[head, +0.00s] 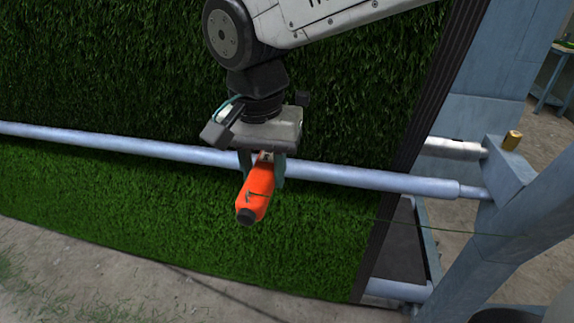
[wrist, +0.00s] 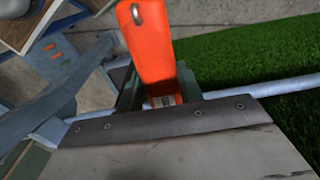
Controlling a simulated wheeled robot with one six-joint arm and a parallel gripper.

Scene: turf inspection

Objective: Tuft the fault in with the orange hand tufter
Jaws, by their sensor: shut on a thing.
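The orange hand tufter (head: 258,190) is held in my gripper (head: 263,170), in front of the turf and the steel bar. It tilts down and slightly left, with its dark end lowest. In the wrist view the orange body (wrist: 148,45) stands up between the fingers of my gripper (wrist: 158,90). The green turf (head: 110,80) hangs as a sheet behind the arm and continues below the bar. I cannot make out a fault in the turf; part of the sheet is hidden behind my arm and the tufter.
A steel bar (head: 100,143) runs across the turf close behind my gripper. A blue-grey frame post (head: 520,210) stands at the right, with a small brass-coloured piece (head: 512,140) on it. A thin line runs right from near the tufter. Bare floor (head: 120,285) lies in front.

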